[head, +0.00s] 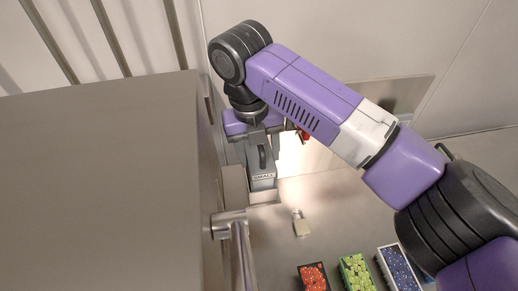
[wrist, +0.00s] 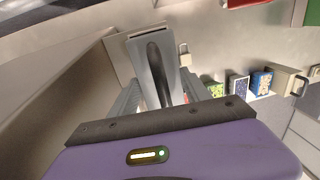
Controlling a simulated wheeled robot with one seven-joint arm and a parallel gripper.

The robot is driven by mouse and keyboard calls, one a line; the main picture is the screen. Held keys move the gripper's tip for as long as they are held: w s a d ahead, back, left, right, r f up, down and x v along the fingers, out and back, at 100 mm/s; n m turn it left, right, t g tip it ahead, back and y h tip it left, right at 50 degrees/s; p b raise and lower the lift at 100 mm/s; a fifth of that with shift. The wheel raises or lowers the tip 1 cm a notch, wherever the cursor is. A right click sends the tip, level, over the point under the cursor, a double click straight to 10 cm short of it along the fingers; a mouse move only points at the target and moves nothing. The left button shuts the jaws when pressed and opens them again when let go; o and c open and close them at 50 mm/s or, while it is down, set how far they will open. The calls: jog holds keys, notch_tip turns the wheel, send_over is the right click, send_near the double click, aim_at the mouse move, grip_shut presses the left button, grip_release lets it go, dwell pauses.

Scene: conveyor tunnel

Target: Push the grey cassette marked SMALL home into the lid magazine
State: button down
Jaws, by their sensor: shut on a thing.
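The grey cassette marked SMALL (head: 263,181) is below my gripper (head: 262,135) in the head view, its label facing up in the picture. A dark handle runs along its top. In the wrist view the grey cassette (wrist: 168,58) sits between the two fingers of my gripper (wrist: 163,97), which is shut on it. A pale box-like housing (head: 234,186) stands right beside the cassette and looks like the lid magazine. The cassette's far end lies at this housing; how deep it sits inside is hidden.
A large grey cabinet (head: 110,185) with a metal bar (head: 238,250) fills the left. Red (head: 313,277), green (head: 356,272) and blue (head: 398,268) filled boxes stand at the lower right.

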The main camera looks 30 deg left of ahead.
aim_at(255, 157)
jog(key=shift+c, duration=2.1)
grip_release()
jog(key=shift+r, duration=0.1)
jog(key=shift+s+a+r+p, duration=0.1)
jog(key=shift+r+p, duration=0.75)
jog(key=shift+r, duration=0.4)
jog(key=shift+s+a+r+p, duration=0.1)
jog(key=shift+a+r+p, duration=0.05)
jog(key=shift+r+p, duration=0.95)
jog(key=shift+s+a+r+p, duration=0.1)
jog(key=shift+r+p, duration=0.55)
jog(key=shift+r, duration=0.8)
